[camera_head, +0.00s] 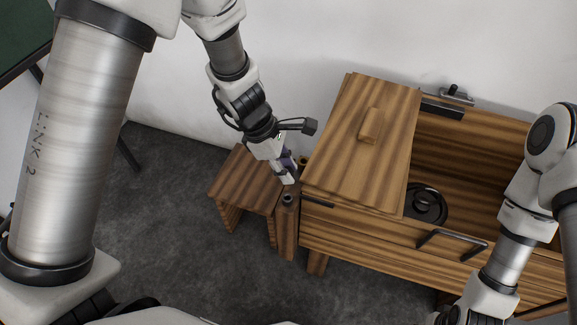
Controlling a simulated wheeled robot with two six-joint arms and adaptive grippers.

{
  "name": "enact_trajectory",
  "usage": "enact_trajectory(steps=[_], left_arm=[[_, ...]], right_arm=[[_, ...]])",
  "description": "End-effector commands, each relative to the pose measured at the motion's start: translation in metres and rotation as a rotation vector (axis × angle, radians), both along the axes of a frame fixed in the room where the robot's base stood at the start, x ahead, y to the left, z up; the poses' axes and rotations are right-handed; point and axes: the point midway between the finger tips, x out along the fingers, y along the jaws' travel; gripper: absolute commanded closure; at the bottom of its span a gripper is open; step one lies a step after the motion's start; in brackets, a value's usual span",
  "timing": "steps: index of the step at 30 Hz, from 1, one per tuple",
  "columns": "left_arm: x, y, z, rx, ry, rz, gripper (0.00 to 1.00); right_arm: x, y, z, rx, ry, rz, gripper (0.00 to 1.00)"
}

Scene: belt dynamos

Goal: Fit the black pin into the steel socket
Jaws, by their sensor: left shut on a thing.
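My left gripper (288,178) points down over a narrow wooden stand between the small wooden table and the big cabinet. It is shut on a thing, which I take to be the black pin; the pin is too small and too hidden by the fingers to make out. A small dark, round, ring-like fitting (288,198) sits on top of the stand, just below the fingertips; it looks like the steel socket. I cannot tell whether the held thing touches it. My right arm comes down at the right, and its gripper is not visible.
A striped wooden cabinet (340,150) with a handled lid panel fills the right. A black round part (427,205) lies in its open section. A steel fitting (455,96) is at its back edge. A low wooden table (240,180) stands left of the stand. Grey floor is free in front.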

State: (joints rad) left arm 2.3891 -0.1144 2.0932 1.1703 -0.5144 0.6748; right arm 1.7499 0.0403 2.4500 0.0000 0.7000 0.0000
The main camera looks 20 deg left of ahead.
Motion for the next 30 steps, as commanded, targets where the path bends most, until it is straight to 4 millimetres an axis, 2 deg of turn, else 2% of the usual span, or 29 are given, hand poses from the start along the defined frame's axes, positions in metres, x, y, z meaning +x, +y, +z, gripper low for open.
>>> enact_trajectory(steps=[8,21,30], left_arm=[[0.0,0.0,-0.005,0.0,-0.002,0.002,1.0],[0.0,0.0,-0.051,0.0,-0.001,0.002,1.0],[0.0,0.0,-0.059,0.0,-0.002,0.002,1.0]], right_arm=[[0.0,0.0,-0.005,0.0,0.0,0.0,0.6],[0.0,0.0,-0.047,0.0,0.0,0.0,0.6],[0.0,0.0,-0.054,0.0,0.0,0.0,0.6]])
